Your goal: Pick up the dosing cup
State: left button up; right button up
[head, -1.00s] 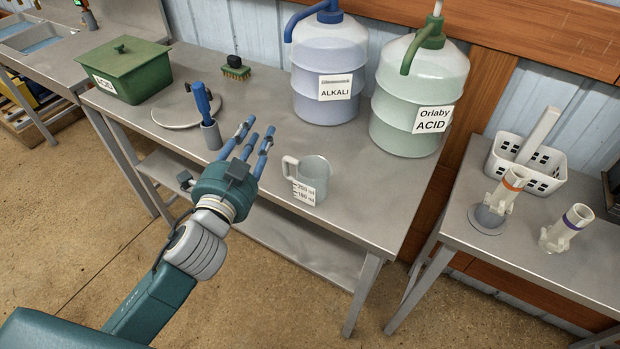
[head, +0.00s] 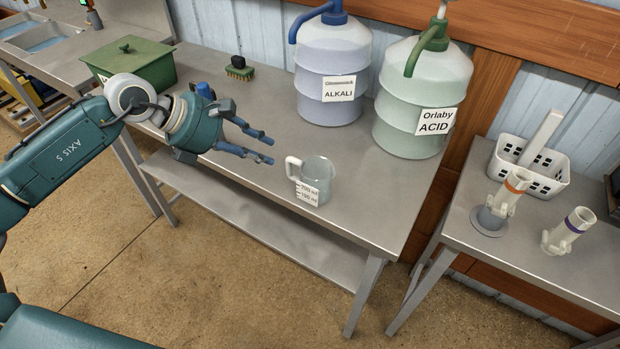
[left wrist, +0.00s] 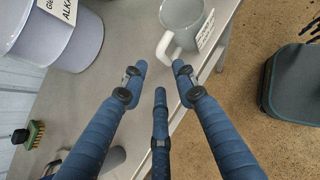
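The dosing cup (head: 318,178) is a clear grey-green jug with a white handle and a white label with ml marks. It stands upright on the steel table near its front edge, handle to the left. My left gripper (head: 264,148) has blue fingers, spread apart and empty, just left of the handle and apart from it. In the left wrist view the cup (left wrist: 183,22) is at the top, with its handle beyond and between the open fingertips (left wrist: 160,72). My right gripper is not in view.
The blue ALKALI jug (head: 332,75) and green ACID jug (head: 424,95) stand behind the cup. A green lidded box (head: 130,68) and a brush (head: 239,70) are at the back left. A side table holds a white basket (head: 530,170) and holders. Table space right of the cup is clear.

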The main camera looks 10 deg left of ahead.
aim_at(288, 163)
pick_arm(q)
jog(key=x, duration=0.4)
jog(key=shift+r+p, duration=0.1)
jog(key=shift+p, duration=0.25)
jog(key=shift+w+d+f+p, duration=0.2)
jog(key=shift+d+f+p, duration=0.1)
jog(key=shift+d+f, duration=0.1)
jog(key=p+x, duration=0.1)
jog(key=x, duration=0.2)
jog(key=shift+w+f, duration=0.1)
jog(key=shift+f, duration=0.25)
jog(key=shift+w+d+f, duration=0.2)
jog(key=shift+d+f, duration=0.05)
jog(key=shift+f, duration=0.1)
jog(key=shift+c, duration=0.2)
grip_shut()
